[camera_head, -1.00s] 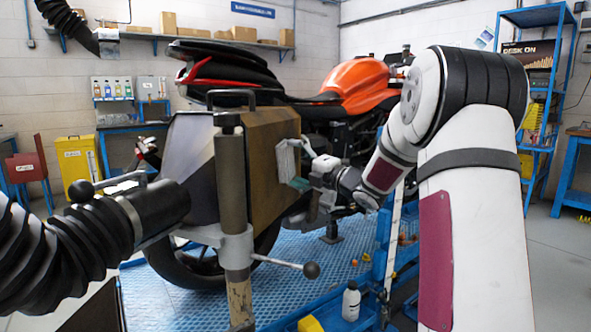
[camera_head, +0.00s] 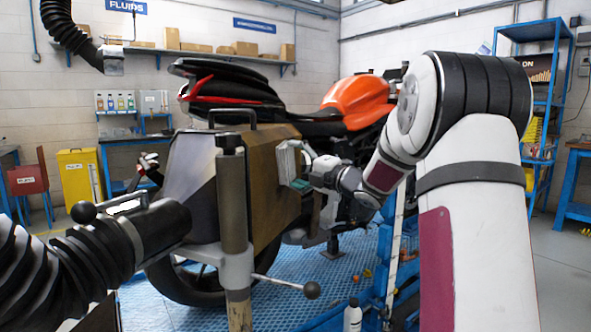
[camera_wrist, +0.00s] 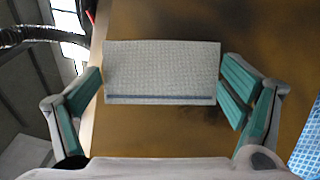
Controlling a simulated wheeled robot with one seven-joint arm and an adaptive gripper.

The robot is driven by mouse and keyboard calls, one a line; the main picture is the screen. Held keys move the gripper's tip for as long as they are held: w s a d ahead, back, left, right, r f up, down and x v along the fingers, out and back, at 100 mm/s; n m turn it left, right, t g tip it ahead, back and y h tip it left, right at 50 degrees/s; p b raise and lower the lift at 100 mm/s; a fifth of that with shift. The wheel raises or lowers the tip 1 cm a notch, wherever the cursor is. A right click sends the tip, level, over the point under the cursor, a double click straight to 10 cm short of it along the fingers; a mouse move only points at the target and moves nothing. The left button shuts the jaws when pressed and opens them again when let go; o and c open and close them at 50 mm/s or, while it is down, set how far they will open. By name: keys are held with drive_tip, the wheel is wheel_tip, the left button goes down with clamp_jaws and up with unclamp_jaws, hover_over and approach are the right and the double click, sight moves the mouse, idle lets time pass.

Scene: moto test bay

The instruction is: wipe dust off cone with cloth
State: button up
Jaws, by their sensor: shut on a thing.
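The cone (camera_head: 264,190) is a large, flared, box-like hood in the middle of the head view, with a brown, dusty-looking side face. That brown face (camera_wrist: 245,35) fills most of the wrist view, with darker patches to the right and below. The cloth (camera_head: 287,160) is a pale grey, textured pad with a dark stripe along its lower edge (camera_wrist: 160,72). My gripper (camera_head: 303,168) is shut on the cloth, with green-padded fingers at its left and right ends in the wrist view. The cloth lies at or very close to the brown face; contact cannot be told.
A post with a handle (camera_head: 233,200) stands before the cone. A black ribbed hose (camera_head: 60,265) joins it at left. An orange motorcycle (camera_head: 358,100) stands close behind on a blue platform (camera_head: 280,290). A white bottle (camera_head: 352,318) is low at the front.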

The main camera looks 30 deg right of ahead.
sight(291, 177)
drive_tip(key=shift+f+b, duration=1.85)
drive_tip(key=shift+f, duration=0.05)
wheel_tip(291, 177, down, 4)
drive_tip(key=b, duration=0.4)
drive_tip(key=shift+w+a+r, duration=0.1)
drive_tip(key=shift+r, duration=0.15)
wheel_tip(291, 177, down, 3)
drive_tip(key=b, duration=0.3)
drive_tip(key=shift+f+b, duration=0.2)
drive_tip(key=shift+b, duration=0.15)
drive_tip(key=s+d+b, duration=0.1)
drive_tip(key=s+d, duration=0.2)
drive_tip(key=s, duration=0.2)
drive_tip(key=shift+d, duration=0.3)
drive_tip(key=shift+s, duration=0.15)
drive_tip(key=shift+s+d+b, duration=0.2)
drive_tip(key=shift+s+d, duration=0.25)
drive_tip(key=shift+s, duration=0.15)
drive_tip(key=shift+s+d+b, duration=0.15)
drive_tip(key=shift+s+d, duration=0.25)
drive_tip(key=shift+s, duration=0.2)
